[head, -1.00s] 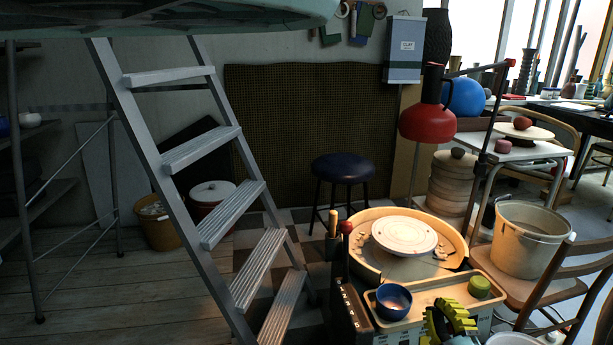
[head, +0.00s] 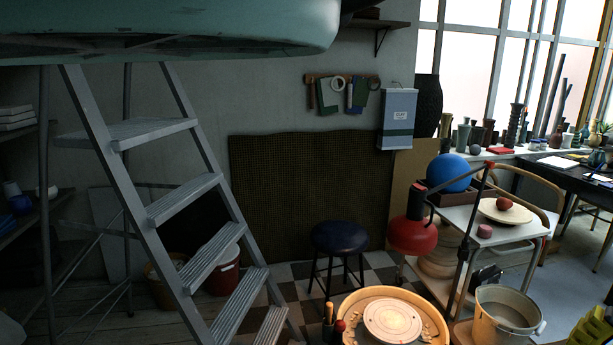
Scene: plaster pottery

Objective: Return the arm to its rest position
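I cannot make out my arm or gripper for certain in the head view. A ribbed yellow-green piece (head: 590,330) is cut off at the lower right corner; I cannot tell what it belongs to. No fingertips show, so whether the gripper is open or holds anything is hidden.
A grey stepladder (head: 150,215) stands at left under a large pale teal shape (head: 180,30). A dark stool (head: 340,237), a pottery wheel (head: 392,318), a red lamp (head: 412,236), a bucket (head: 505,318) and a white side table (head: 505,235) crowd the centre and right.

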